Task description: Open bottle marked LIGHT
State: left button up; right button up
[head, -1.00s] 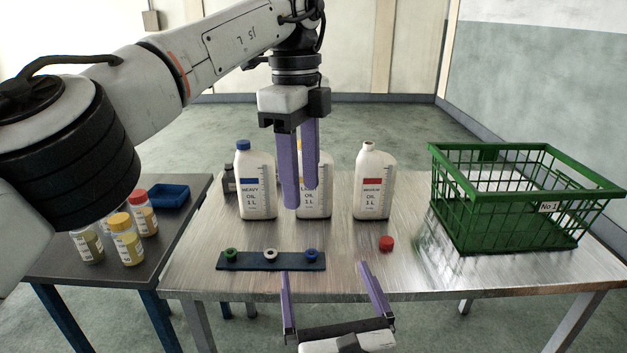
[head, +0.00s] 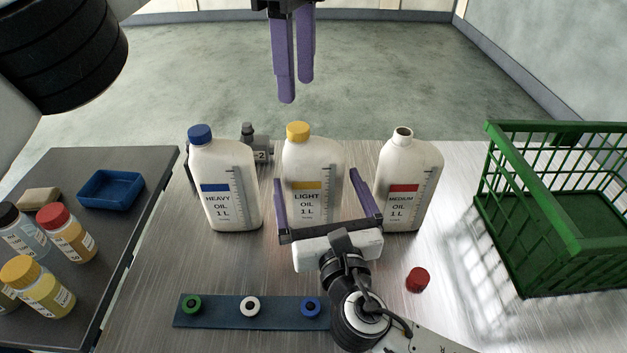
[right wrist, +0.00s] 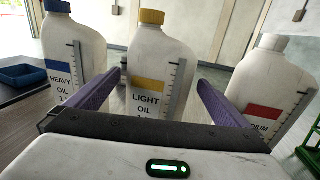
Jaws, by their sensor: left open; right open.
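The bottle marked LIGHT (head: 310,165) stands upright in the middle of the metal table, with a yellow cap (head: 298,131) on it. It also shows in the right wrist view (right wrist: 152,75), straight ahead. My right gripper (head: 315,180) is open, its purple fingers to either side of the lower LIGHT bottle, pointing at it; I cannot tell whether they touch it. My left gripper (head: 291,88) is open and empty, in the air above and behind the bottle as seen in the head view, fingers pointing down.
The HEAVY bottle (head: 225,175) with a blue cap stands left, the uncapped MEDIUM bottle (head: 408,170) right. A red cap (head: 418,279) lies on the table. A button strip (head: 220,312) is in front. A green basket (head: 560,240) stands right. A side table (head: 120,235) holds jars and a blue tray (head: 110,189).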

pick_arm(q)
jog(key=shift+s, duration=0.15)
pick_arm(e)
jog(key=w+a, duration=0.1)
jog(key=w, duration=0.7)
jog(key=shift+w+a, duration=0.25)
jog(key=shift+a, duration=0.1)
